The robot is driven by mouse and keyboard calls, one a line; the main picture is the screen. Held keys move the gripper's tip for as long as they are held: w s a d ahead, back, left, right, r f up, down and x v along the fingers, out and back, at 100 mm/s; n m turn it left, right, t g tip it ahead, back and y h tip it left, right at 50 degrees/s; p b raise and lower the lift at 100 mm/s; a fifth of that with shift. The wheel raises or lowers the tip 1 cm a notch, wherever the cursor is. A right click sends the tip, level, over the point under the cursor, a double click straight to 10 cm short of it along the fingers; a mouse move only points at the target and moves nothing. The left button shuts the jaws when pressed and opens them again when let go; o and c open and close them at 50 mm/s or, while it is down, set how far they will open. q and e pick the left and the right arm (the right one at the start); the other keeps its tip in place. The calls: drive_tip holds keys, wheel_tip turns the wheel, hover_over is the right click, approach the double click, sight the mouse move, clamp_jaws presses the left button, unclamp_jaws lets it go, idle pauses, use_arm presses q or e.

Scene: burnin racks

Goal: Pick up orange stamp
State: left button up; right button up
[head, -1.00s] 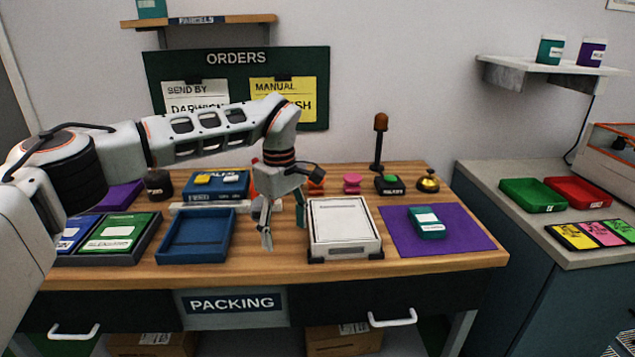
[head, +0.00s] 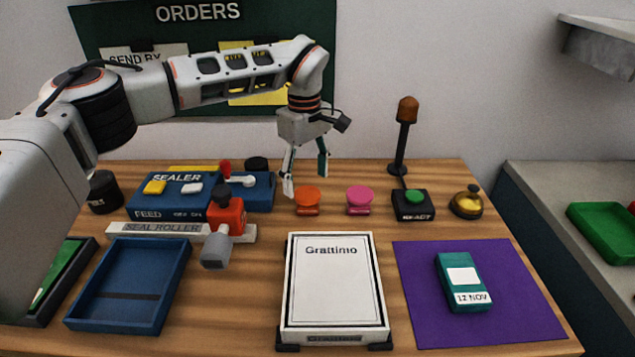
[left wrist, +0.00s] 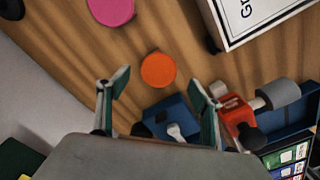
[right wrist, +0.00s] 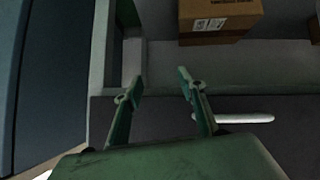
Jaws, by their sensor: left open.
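The orange stamp (head: 308,199) stands upright on the wooden table, left of the pink stamp (head: 359,199). My left gripper (head: 306,184) is open and empty, above and close to the orange stamp in the head view. In the left wrist view the round orange stamp top (left wrist: 158,70) shows just beyond and between the open fingertips (left wrist: 158,88), apart from them. The pink stamp (left wrist: 111,10) shows at the top of that view. My right gripper (right wrist: 158,85) is open and empty, in front of a dark drawer front, away from the stamps.
A blue sealer (head: 180,203) and a red tape dispenser (head: 226,218) stand left of the stamp. A Grattimo box (head: 333,285) lies in front. A green-button device (head: 413,205) and a brass bell (head: 467,204) stand to the right. A drawer handle (right wrist: 233,118) is near my right gripper.

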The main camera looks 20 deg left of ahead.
sight(307, 193)
use_arm(q)
drive_tip(key=shift+w, duration=0.35)
drive_tip(key=shift+f, duration=0.3)
drive_tip(key=shift+s+f, duration=0.2)
drive_tip(key=shift+f, duration=1.25)
wheel_tip(307, 193, down, 4)
drive_tip(key=shift+d+f+b, duration=0.1)
drive_tip(key=shift+b, duration=0.45)
drive_tip(key=c, duration=1.3)
